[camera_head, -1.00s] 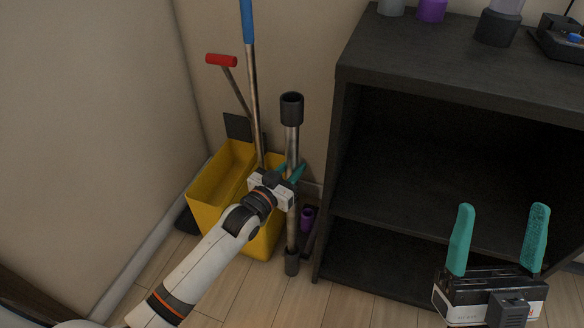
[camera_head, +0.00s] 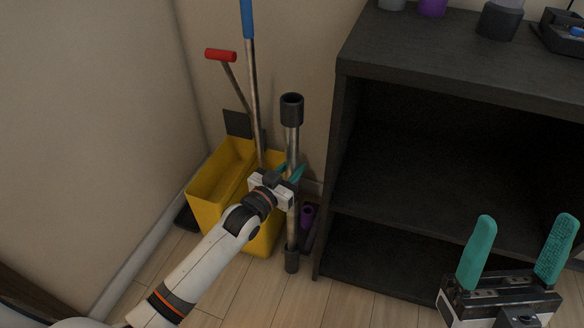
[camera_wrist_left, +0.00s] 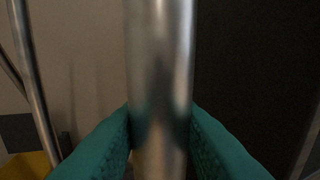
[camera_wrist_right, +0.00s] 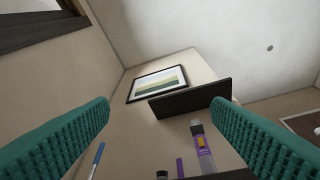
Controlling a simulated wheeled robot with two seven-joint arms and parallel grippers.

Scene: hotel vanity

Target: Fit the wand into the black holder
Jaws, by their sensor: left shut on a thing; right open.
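The wand (camera_head: 292,140) is a metal tube with a black collar at its top and a black end at its bottom. It stands about upright near the wall corner, its lower end close to the floor; I cannot tell whether it touches. My left gripper (camera_head: 288,175) is shut around its middle. The left wrist view shows the tube (camera_wrist_left: 160,60) between the teal fingers (camera_wrist_left: 160,135). A dark floor piece with a purple socket (camera_head: 307,213) sits just right of the wand, partly hidden; I cannot tell whether it is the black holder. My right gripper (camera_head: 523,235) is open and empty.
A yellow bucket (camera_head: 205,190) with a blue-handled pole (camera_head: 247,20) and a red-handled tool (camera_head: 220,55) stands left of the wand. A black shelf unit (camera_head: 400,65) stands at the right, its visible compartments empty. Wooden floor in front is clear.

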